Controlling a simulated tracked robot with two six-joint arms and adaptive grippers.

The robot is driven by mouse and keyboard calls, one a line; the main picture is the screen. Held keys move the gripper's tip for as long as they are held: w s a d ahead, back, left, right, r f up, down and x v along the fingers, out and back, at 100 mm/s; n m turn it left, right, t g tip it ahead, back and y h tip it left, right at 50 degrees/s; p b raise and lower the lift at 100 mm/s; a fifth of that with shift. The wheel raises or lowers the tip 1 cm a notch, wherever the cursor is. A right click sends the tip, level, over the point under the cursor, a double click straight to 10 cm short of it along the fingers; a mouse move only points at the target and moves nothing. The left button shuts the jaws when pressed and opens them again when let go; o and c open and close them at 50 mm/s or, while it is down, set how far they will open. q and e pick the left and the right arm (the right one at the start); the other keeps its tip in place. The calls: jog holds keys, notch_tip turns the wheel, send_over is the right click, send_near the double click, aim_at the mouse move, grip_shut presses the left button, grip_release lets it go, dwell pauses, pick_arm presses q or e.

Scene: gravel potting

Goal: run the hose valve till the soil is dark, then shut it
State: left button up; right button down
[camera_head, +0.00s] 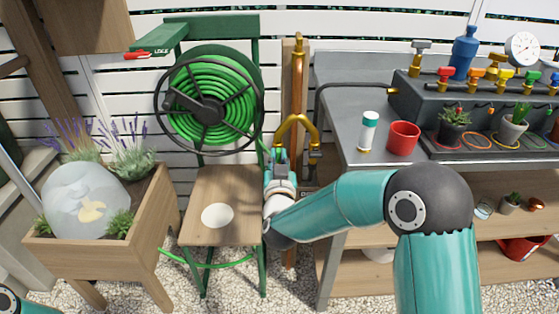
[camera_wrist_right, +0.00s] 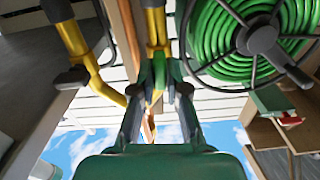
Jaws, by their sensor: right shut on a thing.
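The brass tap fitting (camera_head: 297,122) splits into two legs on an upright pipe beside the bench. My right gripper (camera_head: 281,162) is at its left leg. In the right wrist view my right gripper (camera_wrist_right: 160,108) is shut on the hose valve (camera_wrist_right: 159,72), below the yellow pipe; the fingers hide part of it, so its setting cannot be told. The green hose (camera_head: 190,98) is coiled on a reel. Brown soil (camera_head: 146,192) shows in the wooden planter (camera_head: 100,255); a pale translucent dome and plants hide much of it. My left gripper is out of view.
A green-framed chair (camera_head: 222,184) with a white disc (camera_head: 217,215) stands below the reel. The grey bench (camera_head: 345,115) at right holds a white bottle (camera_head: 368,132), a red cup (camera_head: 403,138) and a valve manifold. Gravel covers the ground.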

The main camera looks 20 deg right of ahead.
jog(key=shift+d+f+m+b, duration=0.1)
jog(key=shift+m+b, duration=2.75)
jog(key=shift+b, duration=0.2)
jog(key=shift+d+f+m+b, duration=0.1)
jog(key=shift+f+m+b, duration=0.05)
jog(key=shift+m+b, duration=2.8)
jog(key=shift+d+f+m+b, duration=0.1)
jog(key=shift+m+b, duration=2.7)
jog(key=shift+b, duration=0.3)
jog(key=c, duration=1.2)
grip_release()
jog(key=shift+a+r, duration=0.1)
jog(key=shift+s, duration=0.15)
jog(key=v, duration=1.2)
